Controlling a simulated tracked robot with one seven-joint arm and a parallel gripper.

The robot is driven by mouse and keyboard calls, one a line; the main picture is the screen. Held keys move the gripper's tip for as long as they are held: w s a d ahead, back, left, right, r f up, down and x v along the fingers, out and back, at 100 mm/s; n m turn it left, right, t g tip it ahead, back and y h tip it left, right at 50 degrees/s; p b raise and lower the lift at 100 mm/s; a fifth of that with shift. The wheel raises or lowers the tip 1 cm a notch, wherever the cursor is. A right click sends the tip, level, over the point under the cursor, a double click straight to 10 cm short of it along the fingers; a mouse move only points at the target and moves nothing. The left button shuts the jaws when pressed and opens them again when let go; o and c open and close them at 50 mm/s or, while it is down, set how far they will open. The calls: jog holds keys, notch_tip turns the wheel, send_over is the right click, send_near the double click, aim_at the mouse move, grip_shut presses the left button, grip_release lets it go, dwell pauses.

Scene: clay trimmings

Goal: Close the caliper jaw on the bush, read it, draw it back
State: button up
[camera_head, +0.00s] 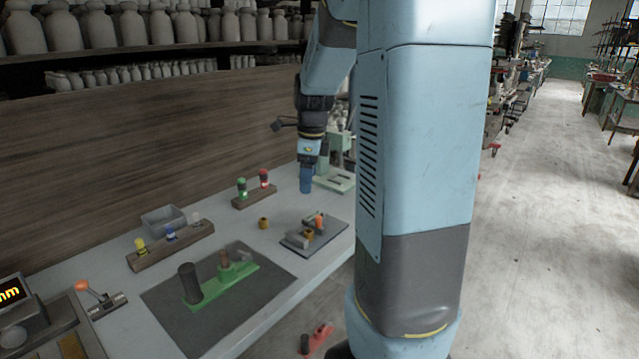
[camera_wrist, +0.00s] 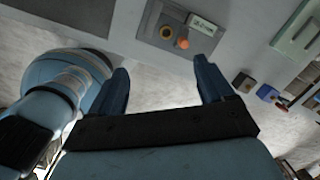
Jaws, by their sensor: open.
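The caliper is a metal gauge with an orange knob (camera_head: 319,220) on a dark plate (camera_head: 333,236) near the bench's front edge. A brass bush (camera_head: 308,234) sits on it beside the knob. In the wrist view the bush (camera_wrist: 167,32) shows as a ring, with the knob (camera_wrist: 182,43) close to it and a pale block (camera_wrist: 202,24) beyond. I cannot tell whether the jaw touches the bush. My gripper (camera_head: 306,186) hangs above the bench behind the plate. In the wrist view my gripper (camera_wrist: 160,69) is open and empty, its fingers apart from the knob.
A second brass bush (camera_head: 263,223) stands loose left of the plate. A green fixture (camera_head: 222,281) lies on a dark mat. A display showing "mm" (camera_head: 10,295) and an orange-handled lever (camera_head: 82,286) are at left.

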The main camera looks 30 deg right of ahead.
aim_at(318, 216)
jog(key=shift+w+d+f+m+g, duration=0.2)
jog(key=shift+w+d+f+m, duration=0.75)
jog(key=shift+f, duration=1.7)
jog(key=shift+w+d+f+m+g, duration=0.2)
jog(key=shift+w+d+f+m, duration=0.35)
jog(key=shift+f+m, duration=1.45)
jog(key=shift+w+d+f+m+g, duration=0.2)
jog(key=shift+w+d+f+m, duration=0.5)
jog(key=shift+f, duration=2.65)
jog(key=shift+s+d+n, duration=0.2)
jog(key=shift+d+n, duration=0.05)
jog(key=shift+n, duration=0.1)
jog(key=shift+c, duration=0.2)
jog(key=c, duration=1.3)
